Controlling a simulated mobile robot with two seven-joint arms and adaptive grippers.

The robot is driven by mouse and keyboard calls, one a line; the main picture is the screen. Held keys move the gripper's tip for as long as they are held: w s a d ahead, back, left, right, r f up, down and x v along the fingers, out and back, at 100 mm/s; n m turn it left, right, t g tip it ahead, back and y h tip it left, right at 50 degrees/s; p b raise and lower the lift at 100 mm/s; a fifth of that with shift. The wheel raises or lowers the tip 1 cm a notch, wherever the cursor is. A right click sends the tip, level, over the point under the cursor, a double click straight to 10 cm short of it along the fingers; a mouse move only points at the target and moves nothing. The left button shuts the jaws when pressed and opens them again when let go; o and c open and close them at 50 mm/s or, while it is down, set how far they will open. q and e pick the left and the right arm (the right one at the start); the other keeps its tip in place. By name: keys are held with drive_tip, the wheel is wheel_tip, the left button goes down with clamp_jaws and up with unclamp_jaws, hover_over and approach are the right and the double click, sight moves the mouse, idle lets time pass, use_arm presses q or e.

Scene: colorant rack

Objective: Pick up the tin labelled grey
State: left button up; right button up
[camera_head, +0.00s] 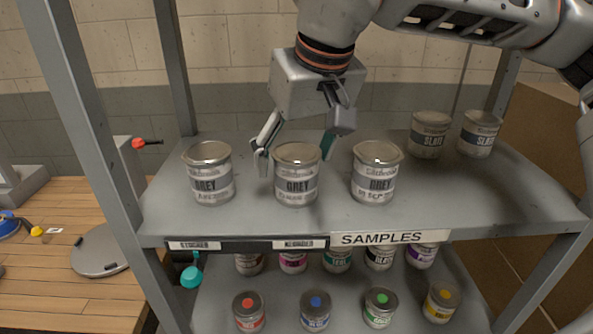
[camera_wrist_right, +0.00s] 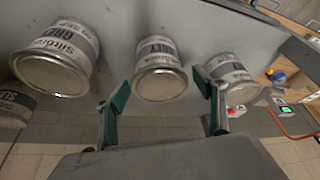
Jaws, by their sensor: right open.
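Three grey-lidded tins labelled GREY stand in a row on the upper shelf (camera_head: 420,210): left (camera_head: 210,172), middle (camera_head: 297,175) and right (camera_head: 376,172). Their smaller print is hard to read. My right gripper (camera_head: 295,150) is open and empty, at the middle tin's far side. Its fingers are spread to either side of that tin's lid. In the right wrist view the middle tin (camera_wrist_right: 161,70) shows between and beyond the two open fingertips (camera_wrist_right: 162,92). Contact cannot be told. My left gripper is out of view.
Two SLATE tins (camera_head: 430,135) (camera_head: 479,134) stand at the back right of the upper shelf. A SAMPLES label (camera_head: 382,238) is on the shelf's front edge. Several coloured tins stand on the lower shelf. Grey rack posts (camera_head: 88,130) flank the shelves.

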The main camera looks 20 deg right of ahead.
drive_tip(key=x, duration=0.4)
drive_tip(key=shift+f, duration=0.25)
drive_tip(key=c, duration=1.5)
drive_tip(key=shift+r, duration=0.15)
